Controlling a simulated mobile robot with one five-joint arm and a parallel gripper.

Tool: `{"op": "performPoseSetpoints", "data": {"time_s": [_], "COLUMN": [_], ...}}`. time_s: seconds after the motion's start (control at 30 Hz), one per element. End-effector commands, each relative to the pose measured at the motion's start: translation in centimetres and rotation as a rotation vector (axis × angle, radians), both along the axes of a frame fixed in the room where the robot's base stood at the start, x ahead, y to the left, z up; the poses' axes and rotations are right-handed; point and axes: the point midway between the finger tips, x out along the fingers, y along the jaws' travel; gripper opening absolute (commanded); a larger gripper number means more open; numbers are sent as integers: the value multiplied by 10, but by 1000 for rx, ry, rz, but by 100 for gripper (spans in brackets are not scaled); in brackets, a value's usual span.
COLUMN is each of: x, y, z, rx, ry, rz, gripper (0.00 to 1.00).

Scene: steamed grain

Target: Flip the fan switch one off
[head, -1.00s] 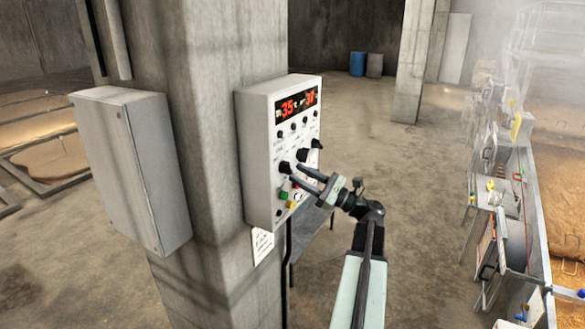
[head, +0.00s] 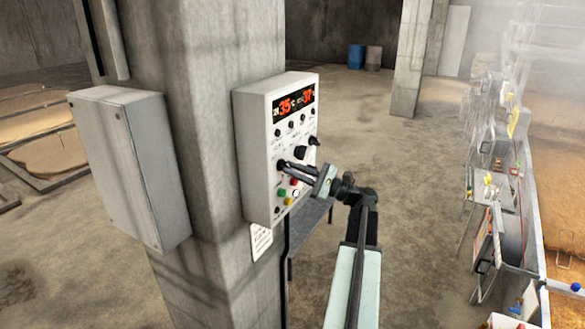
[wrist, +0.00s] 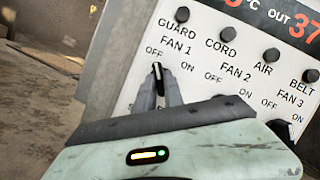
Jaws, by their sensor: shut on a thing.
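The white control panel (head: 258,150) with a red digital display is fixed to a concrete pillar. In the wrist view, the dark fan 1 switch (wrist: 157,71) is below the FAN 1 label, near the word OFF. Its exact lever position is hard to tell. My gripper (head: 285,166) reaches the panel's front from the right. In the wrist view, the gripper's fingers (wrist: 159,88) are shut on the fan 1 switch. The fan 2 switch is largely hidden by my gripper. A dark fan 3 switch (wrist: 281,130) shows at lower right.
Other dark knobs and coloured buttons (head: 289,201) sit close around my gripper on the panel. A grey box (head: 125,165) is on the pillar's left face. Open floor (head: 440,190) lies right of the panel, with cluttered machinery (head: 490,230) farther right.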

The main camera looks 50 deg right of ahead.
Motion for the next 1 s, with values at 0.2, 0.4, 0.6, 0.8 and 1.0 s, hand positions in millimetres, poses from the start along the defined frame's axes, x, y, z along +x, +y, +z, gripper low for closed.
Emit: {"op": "performPoseSetpoints", "data": {"time_s": [0.2, 0.4, 0.6, 0.8, 1.0], "x": [0, 0, 1, -2, -30], "y": [-1, 0, 0, -1, -18], "z": [1, 0, 0, -1, -14], "rx": [-87, -86, -84, -84, -84], "ry": [-21, -21, -21, -21, -21], "rz": [0, -1, 1, 1, -2], "gripper": [0, 18, 35, 35, 35]}}
